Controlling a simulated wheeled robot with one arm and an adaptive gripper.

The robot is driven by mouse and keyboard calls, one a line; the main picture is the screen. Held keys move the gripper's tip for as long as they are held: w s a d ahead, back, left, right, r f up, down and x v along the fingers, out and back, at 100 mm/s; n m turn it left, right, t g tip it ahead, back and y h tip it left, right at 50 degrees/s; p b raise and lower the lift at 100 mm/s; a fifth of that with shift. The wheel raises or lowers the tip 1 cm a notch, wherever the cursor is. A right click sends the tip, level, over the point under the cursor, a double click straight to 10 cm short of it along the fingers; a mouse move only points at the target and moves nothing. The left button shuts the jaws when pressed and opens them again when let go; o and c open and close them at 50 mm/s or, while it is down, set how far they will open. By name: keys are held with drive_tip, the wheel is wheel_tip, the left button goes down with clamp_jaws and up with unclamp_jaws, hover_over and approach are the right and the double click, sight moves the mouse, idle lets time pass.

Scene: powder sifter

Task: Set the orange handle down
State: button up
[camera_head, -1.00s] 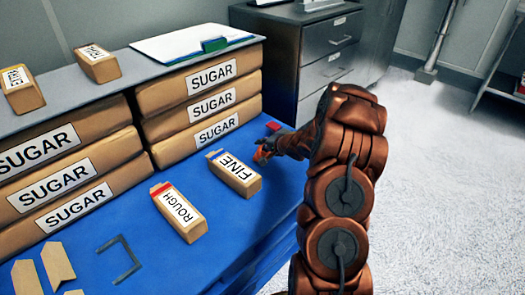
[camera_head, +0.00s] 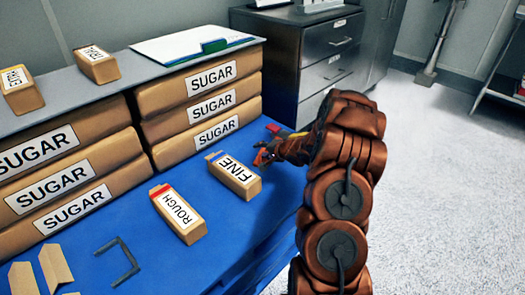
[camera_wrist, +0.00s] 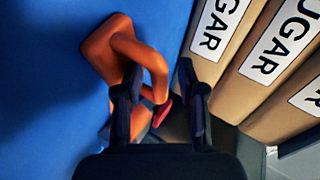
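The orange handle (camera_wrist: 130,48) is a bent, looped shape, seen close up in the wrist view over the blue tabletop. It also shows as a small orange patch in the head view (camera_head: 262,157), just right of the FINE box. My gripper (camera_wrist: 158,78) is open, with its dark fingers apart. The handle passes by the left finger, and a reddish end lies between the fingers. A gap shows between the handle and the right finger. In the head view my gripper (camera_head: 272,152) is low over the table's right edge. I cannot tell whether the handle rests fully on the table.
The FINE box (camera_head: 234,177) and ROUGH box (camera_head: 178,214) lie on the blue table (camera_head: 150,270). Sugar bags (camera_head: 200,100) are stacked behind. A red and yellow item (camera_head: 280,129) is beside my gripper. A dark drawer cabinet (camera_head: 318,58) stands behind.

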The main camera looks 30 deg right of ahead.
drive_tip(key=shift+s+d+r, duration=0.1)
drive_tip(key=shift+s+r, duration=0.1)
drive_tip(key=shift+r, duration=0.1)
drive_tip(key=s+a+r+n+g+h+p, duration=0.2)
drive_tip(key=s+r+n+g+h+p, duration=0.25)
drive_tip(key=s+r, duration=0.75)
drive_tip(key=s+a+r+n+g+y, duration=0.1)
drive_tip(key=s+a+r+n+g, duration=0.1)
drive_tip(key=s+a, duration=0.6)
drive_tip(key=s+a+r+n+g, duration=0.3)
drive_tip(key=s+a, duration=0.6)
drive_tip(key=s, duration=0.7)
drive_tip(key=s+a+r+n+g+y, duration=0.1)
drive_tip(key=s+a+r+n+g, duration=0.2)
drive_tip(key=s+a, duration=0.6)
drive_tip(key=s+n+g, duration=0.1)
drive_tip(key=s+g, duration=0.1)
drive_tip(key=shift+s+a+y, duration=0.25)
drive_tip(key=shift+s+y, duration=0.1)
drive_tip(key=shift+s, duration=0.05)
drive_tip(key=shift+g, duration=0.25)
